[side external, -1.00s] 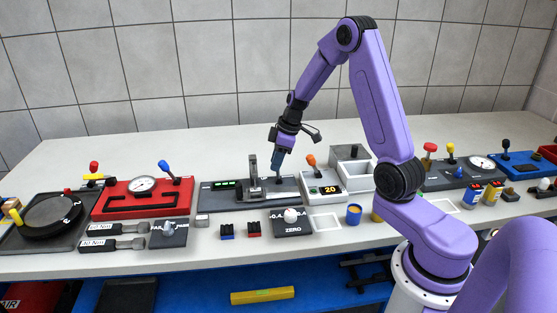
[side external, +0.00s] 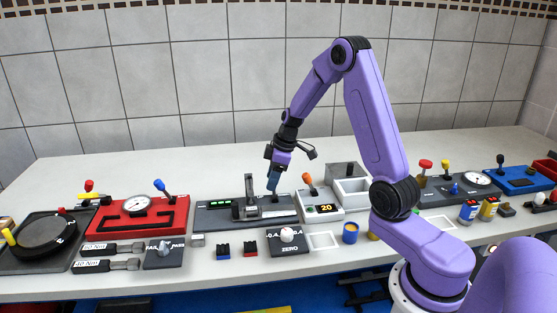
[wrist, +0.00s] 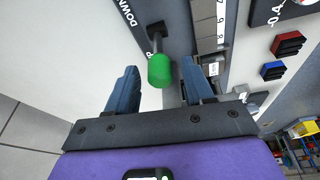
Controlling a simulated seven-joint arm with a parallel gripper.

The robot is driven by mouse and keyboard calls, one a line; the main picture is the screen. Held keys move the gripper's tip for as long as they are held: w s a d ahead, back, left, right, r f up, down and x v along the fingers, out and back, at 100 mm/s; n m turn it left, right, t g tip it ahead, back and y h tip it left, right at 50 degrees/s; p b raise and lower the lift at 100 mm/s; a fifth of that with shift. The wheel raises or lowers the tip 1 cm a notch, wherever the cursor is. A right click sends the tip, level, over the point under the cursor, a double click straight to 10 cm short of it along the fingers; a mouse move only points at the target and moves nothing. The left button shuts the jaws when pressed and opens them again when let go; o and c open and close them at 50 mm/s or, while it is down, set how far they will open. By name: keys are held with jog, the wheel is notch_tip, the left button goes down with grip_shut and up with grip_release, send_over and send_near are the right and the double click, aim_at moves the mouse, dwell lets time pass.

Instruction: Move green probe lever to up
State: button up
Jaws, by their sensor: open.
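The green probe lever (wrist: 160,70) shows in the wrist view as a green knob on a dark stem. It stands on a dark grey panel with the label DOWN beside it. My gripper (wrist: 155,85) is open, with one blue finger on each side of the knob and gaps visible between. In the side view my gripper (side external: 273,181) points down over the right part of the grey gauge panel (side external: 215,218). The green knob is hidden there behind the fingers.
An upright grey post (side external: 250,192) stands on the same panel, left of my gripper. An orange-knobbed lever (side external: 308,181) on a white box with a display is close on the right. A red panel (side external: 135,222) lies further left.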

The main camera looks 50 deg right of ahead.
jog(key=v, duration=1.7)
jog(key=shift+d, duration=0.1)
jog(key=shift+f, duration=0.1)
jog(key=c, duration=0.7)
jog(key=f+m, duration=0.1)
jog(key=d+f+m+y, duration=0.1)
jog(key=m, duration=0.1)
jog(key=d+f+m+y, duration=0.1)
jog(key=f+m, duration=0.1)
jog(key=shift+s+d, duration=0.25)
jog(key=shift+s, duration=0.15)
grip_shut()
jog(key=s+d+f+m+t+y, duration=0.2)
jog(key=d+f+m+y, duration=0.25)
jog(key=m, duration=0.45)
jog(key=shift+h, duration=0.45)
jog(key=x, duration=1)
jog(key=shift+w+a, duration=0.2)
jog(key=shift+w, duration=0.15)
